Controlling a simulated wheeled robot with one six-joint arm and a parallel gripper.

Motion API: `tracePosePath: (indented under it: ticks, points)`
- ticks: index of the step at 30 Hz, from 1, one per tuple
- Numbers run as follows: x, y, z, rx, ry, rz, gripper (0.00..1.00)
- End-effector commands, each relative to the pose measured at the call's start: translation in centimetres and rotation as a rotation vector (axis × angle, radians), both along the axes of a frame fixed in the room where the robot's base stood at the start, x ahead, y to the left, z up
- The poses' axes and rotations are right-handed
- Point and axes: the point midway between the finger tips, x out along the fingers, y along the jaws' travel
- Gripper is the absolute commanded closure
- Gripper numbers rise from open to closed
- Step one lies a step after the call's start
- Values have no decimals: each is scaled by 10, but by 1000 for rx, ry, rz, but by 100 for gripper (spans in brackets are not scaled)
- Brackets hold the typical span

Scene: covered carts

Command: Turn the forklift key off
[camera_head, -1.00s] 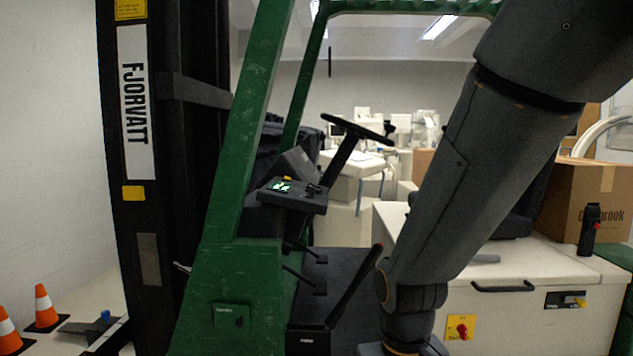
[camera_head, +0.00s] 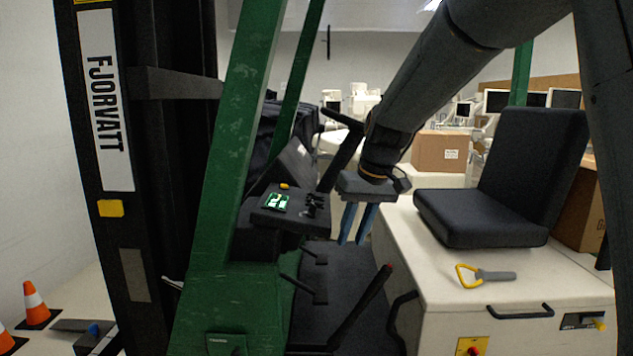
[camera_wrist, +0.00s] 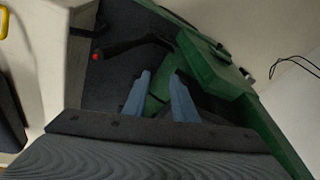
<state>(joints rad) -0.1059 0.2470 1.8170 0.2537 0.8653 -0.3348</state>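The green forklift (camera_head: 232,170) stands in front of me. Its black dash console (camera_head: 268,215) has a lit green display (camera_head: 275,203), a yellow button (camera_head: 284,186) and small dark levers (camera_head: 314,205). I cannot make out a key for certain. My gripper (camera_head: 352,243) points down with blue fingers apart and nothing between them. It is right of the console, above the dark floor of the cab. The wrist view shows the same open fingers (camera_wrist: 160,75) in front of the green bodywork (camera_wrist: 210,65) and a black lever with a red tip (camera_wrist: 95,57).
A black seat (camera_head: 510,185) stands on the cream box (camera_head: 455,300), with a yellow-looped grey handle (camera_head: 485,275) before it. A red knob on a yellow plate (camera_head: 472,346) is on the box's front. A red-tipped lever (camera_head: 362,295) rises below my gripper. Orange cones (camera_head: 33,300) stand left.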

Motion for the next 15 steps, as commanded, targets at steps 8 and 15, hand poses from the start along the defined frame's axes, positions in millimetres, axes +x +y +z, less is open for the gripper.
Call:
tracePosePath:
  ticks: [8,15]
  points:
    - [55,52,104,73,-93,140,75]
    - [65,65,105,86,-104,164,75]
